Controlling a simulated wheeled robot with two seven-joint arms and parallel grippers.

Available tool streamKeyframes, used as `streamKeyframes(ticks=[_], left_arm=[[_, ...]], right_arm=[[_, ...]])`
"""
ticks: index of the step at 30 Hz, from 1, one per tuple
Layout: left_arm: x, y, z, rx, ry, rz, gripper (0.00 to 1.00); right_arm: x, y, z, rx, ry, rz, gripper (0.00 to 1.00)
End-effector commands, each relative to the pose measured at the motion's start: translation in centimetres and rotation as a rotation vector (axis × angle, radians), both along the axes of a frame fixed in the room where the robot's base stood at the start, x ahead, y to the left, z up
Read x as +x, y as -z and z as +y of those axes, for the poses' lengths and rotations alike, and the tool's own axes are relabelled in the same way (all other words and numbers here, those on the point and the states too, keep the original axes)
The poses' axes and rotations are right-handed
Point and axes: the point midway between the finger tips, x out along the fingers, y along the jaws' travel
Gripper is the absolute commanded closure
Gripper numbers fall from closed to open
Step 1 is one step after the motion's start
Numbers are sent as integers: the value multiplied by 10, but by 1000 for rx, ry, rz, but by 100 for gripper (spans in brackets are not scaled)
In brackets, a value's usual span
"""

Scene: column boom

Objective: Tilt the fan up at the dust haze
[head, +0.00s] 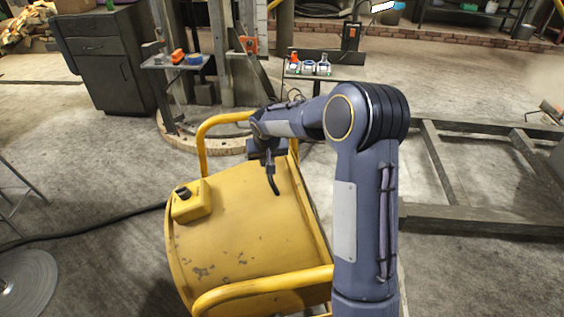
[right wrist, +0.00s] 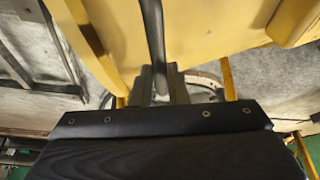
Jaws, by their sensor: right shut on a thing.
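The fan is a large yellow drum (head: 235,235) with scuffed paint, below the middle of the head view. Its yellow side also fills the top of the right wrist view (right wrist: 210,30). Yellow tube rails (head: 265,285) stand at its near and far ends. A dark, bent handle bar (head: 274,187) lies over the drum's upper face. My right gripper (head: 268,162) is shut on this bar at the drum's far side. The bar (right wrist: 153,35) runs up from between the fingers in the right wrist view. A faint tan haze (head: 535,75) hangs at the right. My left gripper is not in view.
A small yellow box with a black knob (head: 192,202) sits on the drum's left. A black cable (head: 95,230) crosses the floor. A grey metal frame (head: 480,215) lies at the right. A cabinet (head: 105,60) and small shelves stand behind.

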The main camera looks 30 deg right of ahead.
Motion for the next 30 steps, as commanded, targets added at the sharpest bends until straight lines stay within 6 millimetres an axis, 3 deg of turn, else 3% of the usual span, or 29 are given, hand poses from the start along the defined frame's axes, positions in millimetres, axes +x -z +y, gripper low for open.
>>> streamKeyframes(ticks=[9,10,15,24,30], left_arm=[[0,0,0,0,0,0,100],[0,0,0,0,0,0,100],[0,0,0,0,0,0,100],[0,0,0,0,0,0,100],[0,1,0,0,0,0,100]], right_arm=[[0,1,4,4,-1,5,100],[0,1,4,4,-1,5,84],[0,0,3,2,0,3,64],[0,-3,3,1,0,1,64],[-9,-28,7,1,-1,-3,64]])
